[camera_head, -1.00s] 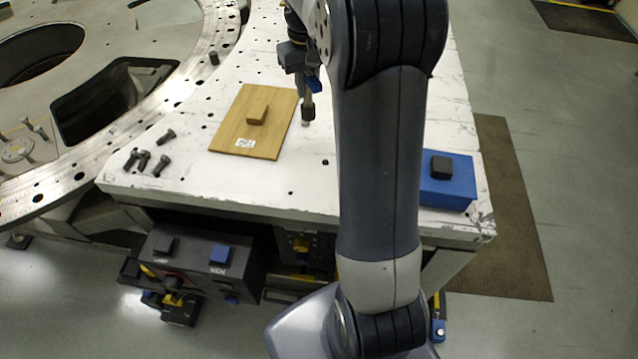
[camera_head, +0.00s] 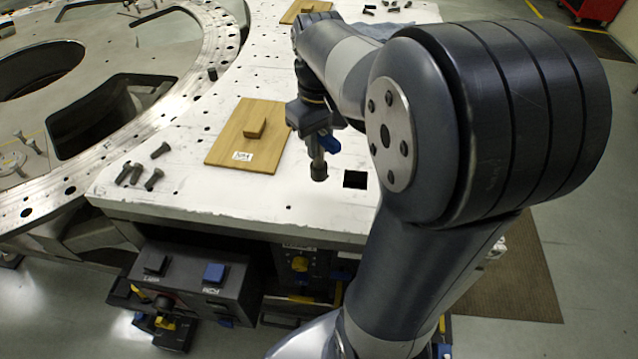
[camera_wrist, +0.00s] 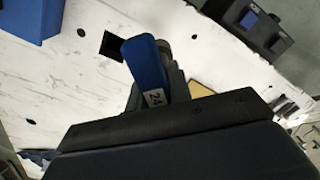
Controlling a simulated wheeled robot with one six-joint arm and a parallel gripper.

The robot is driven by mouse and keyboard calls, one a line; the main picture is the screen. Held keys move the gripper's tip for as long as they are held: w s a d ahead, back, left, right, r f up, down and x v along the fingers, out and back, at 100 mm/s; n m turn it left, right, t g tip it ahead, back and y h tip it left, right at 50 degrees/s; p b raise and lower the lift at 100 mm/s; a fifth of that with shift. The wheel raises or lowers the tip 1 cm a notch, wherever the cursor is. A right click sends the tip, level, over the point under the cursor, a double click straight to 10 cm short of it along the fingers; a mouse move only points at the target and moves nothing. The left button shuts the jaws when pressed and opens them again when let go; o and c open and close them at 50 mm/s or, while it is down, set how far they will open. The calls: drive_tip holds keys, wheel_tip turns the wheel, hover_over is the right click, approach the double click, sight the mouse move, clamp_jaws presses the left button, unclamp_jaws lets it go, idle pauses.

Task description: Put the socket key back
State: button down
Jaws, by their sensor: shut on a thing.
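The socket key (camera_head: 319,167) hangs upright below my gripper (camera_head: 316,128), its grey socket end down at or just above the white table; I cannot tell whether it touches. My gripper is shut on it. In the wrist view the key's blue part (camera_wrist: 148,68) shows a white label reading 24, in front of my dark gripper body; the fingertips are hidden there. A black square (camera_head: 355,179) lies on the table just right of the socket end. It also shows in the wrist view (camera_wrist: 112,45). I cannot tell whether it is a hole or a flat mark.
A wooden board (camera_head: 222,138) with a small wooden block (camera_head: 255,128) lies left of the key. Several dark bolts (camera_head: 136,174) lie farther left. A blue block (camera_wrist: 28,18) shows in the wrist view. A control box (camera_head: 190,285) sits below the table's front edge.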

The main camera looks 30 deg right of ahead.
sight(319, 170)
wheel_tip(319, 170, down, 8)
drive_tip(key=shift+r, duration=0.15)
idle(0.4)
drive_tip(key=c, duration=1.3)
unclamp_jaws()
wheel_tip(319, 170, up, 12)
drive_tip(key=shift+r, duration=0.1)
